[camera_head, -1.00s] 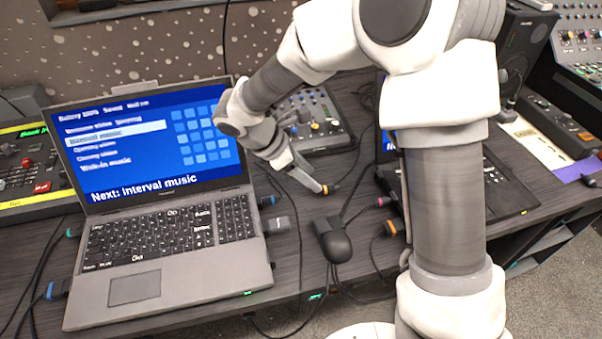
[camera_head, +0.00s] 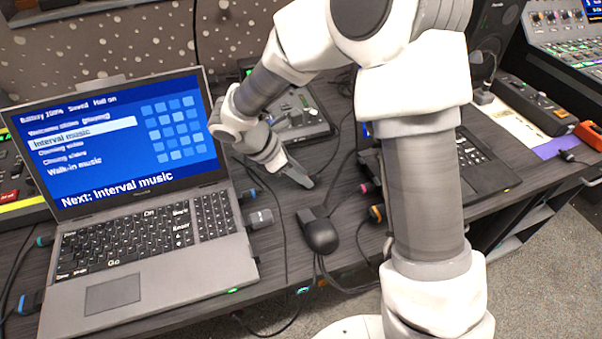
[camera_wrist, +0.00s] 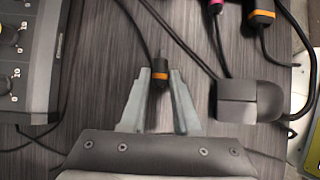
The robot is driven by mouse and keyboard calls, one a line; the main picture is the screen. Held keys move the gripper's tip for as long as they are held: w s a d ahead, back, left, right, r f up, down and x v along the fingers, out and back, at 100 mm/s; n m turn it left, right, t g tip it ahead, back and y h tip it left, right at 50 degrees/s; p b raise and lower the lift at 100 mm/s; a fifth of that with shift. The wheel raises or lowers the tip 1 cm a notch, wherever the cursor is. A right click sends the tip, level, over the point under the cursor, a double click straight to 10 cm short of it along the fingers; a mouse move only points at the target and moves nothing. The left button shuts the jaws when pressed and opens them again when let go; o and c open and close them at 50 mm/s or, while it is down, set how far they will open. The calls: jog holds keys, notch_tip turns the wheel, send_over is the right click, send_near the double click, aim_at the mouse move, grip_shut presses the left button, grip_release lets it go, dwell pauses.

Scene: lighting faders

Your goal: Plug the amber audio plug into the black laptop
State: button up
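The amber audio plug (camera_wrist: 160,77) is dark with an orange band and lies between the fingertips of my gripper (camera_wrist: 160,74) in the wrist view. The fingers are close in on both sides of the band. In the head view my gripper (camera_head: 306,183) is low over the table between the two laptops and hides the plug. The black laptop (camera_head: 485,165) stands on the right, partly hidden behind my arm. Its near left side has a pink-banded plug (camera_head: 366,188) and another orange-banded plug (camera_head: 376,213) beside it.
A dark rounded block (camera_head: 320,234) with cables lies near my gripper. A small mixer (camera_head: 296,115) stands behind. Loose cables cross the table.

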grip_shut()
jog(key=shift+r, duration=0.1)
notch_tip(320, 180, up, 5)
jog(key=p, duration=0.4)
jog(key=shift+p, duration=0.3)
